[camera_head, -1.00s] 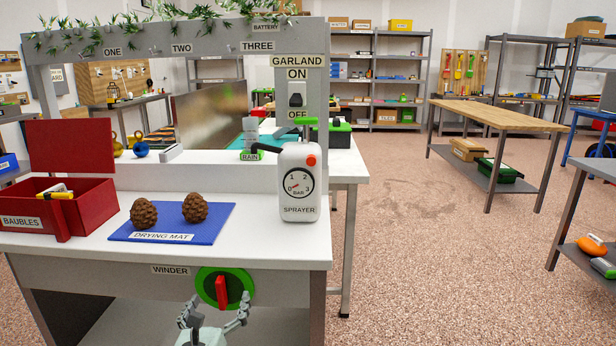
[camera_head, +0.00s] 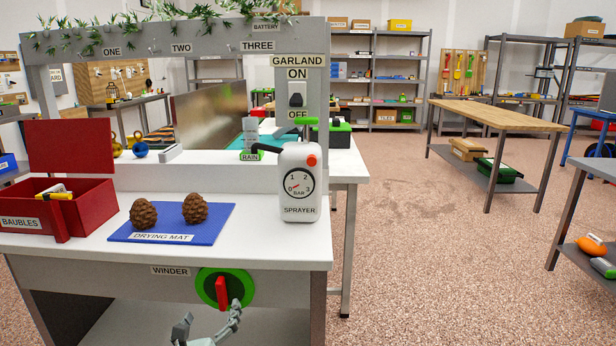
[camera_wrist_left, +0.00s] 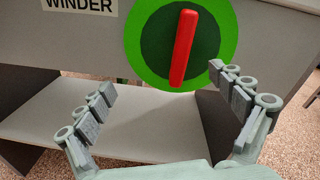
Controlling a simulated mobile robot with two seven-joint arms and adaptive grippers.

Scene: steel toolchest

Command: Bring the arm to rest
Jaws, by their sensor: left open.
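My left gripper (camera_head: 208,322) is at the bottom of the head view, low in front of the bench. Its two fingers are spread apart with nothing between them, and its lower part is cut off by the frame edge. In the left wrist view the open fingers (camera_wrist_left: 165,98) stand below and in front of the green winder dial (camera_wrist_left: 146,72) with its upright red handle (camera_wrist_left: 184,48). The gripper appears apart from the handle. In the head view one finger overlaps the lower right of the winder (camera_head: 207,290). My right gripper is not in view.
The bench top (camera_head: 255,235) holds a red baubles box (camera_head: 95,210), a blue drying mat (camera_head: 215,228) with two pine cones (camera_head: 144,213), and a white sprayer (camera_head: 299,205). A lower shelf (camera_wrist_left: 95,115) lies under the winder. Open floor (camera_head: 420,260) is at right.

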